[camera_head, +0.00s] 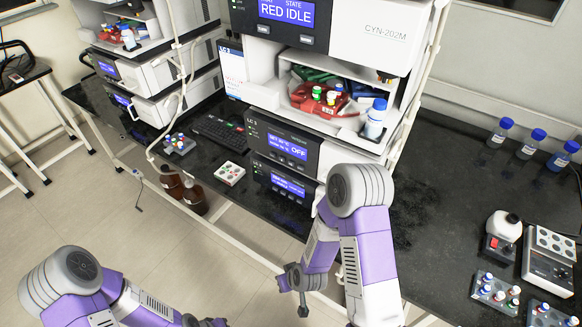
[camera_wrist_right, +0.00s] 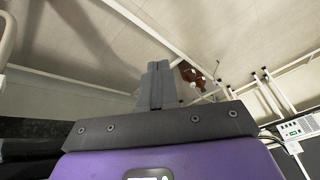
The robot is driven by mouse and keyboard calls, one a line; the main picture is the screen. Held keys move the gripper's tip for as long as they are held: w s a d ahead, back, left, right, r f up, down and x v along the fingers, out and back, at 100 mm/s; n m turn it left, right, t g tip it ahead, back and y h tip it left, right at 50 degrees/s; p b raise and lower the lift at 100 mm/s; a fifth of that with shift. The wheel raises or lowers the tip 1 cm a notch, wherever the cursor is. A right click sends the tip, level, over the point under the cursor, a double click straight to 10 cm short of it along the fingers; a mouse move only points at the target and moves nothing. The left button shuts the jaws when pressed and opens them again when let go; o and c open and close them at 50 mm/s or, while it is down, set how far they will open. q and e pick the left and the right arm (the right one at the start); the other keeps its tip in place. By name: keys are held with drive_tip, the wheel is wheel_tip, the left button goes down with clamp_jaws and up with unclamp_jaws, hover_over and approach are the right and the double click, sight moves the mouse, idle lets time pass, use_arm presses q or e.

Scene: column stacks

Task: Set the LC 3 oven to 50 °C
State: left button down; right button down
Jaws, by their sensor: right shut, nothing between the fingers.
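The LC 3 oven (camera_head: 335,155) is a dark-fronted module low in the middle stack in the head view. Its blue display (camera_head: 288,146) shows a small set temperature, too small to read surely, and a large OFF. Small buttons sit under the display. My right gripper (camera_head: 302,304) hangs below and in front of the bench edge, apart from the oven. In the right wrist view its fingers (camera_wrist_right: 156,82) are together and empty, with floor behind them. My left gripper (camera_head: 208,322) is at the bottom edge of the head view, mostly cut off.
Another module with a blue display (camera_head: 288,187) sits directly under the oven. A tray with bottles and caps (camera_head: 335,98) is above it. A white block (camera_head: 229,173) and keyboard (camera_head: 218,131) lie to the left.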

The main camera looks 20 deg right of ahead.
sight(291, 164)
drive_tip(key=w+r+n+t+h+b, duration=0.2)
drive_tip(key=w+r+n+t, duration=0.25)
drive_tip(key=w+r, duration=0.45)
drive_tip(key=w+r+n+t+h+b, duration=0.1)
drive_tip(key=w+r+t, duration=0.2)
drive_tip(key=r, duration=0.5)
drive_tip(key=w+r+n+t+h+b, duration=0.1)
drive_tip(key=w+r+n+t, duration=0.1)
drive_tip(key=r+t, duration=0.3)
wheel_tip(291, 164, up, 4)
drive_tip(key=shift+w+f, duration=0.2)
drive_tip(key=shift+w, duration=0.3)
drive_tip(key=shift+a+n, duration=0.1)
drive_tip(key=shift+n, duration=0.15)
drive_tip(key=w+d+b, duration=0.1)
drive_tip(key=w+d, duration=0.4)
drive_tip(key=d, duration=0.2)
drive_tip(key=shift+w, duration=0.2)
drive_tip(key=shift+w+d, duration=0.25)
drive_tip(key=shift+d, duration=0.05)
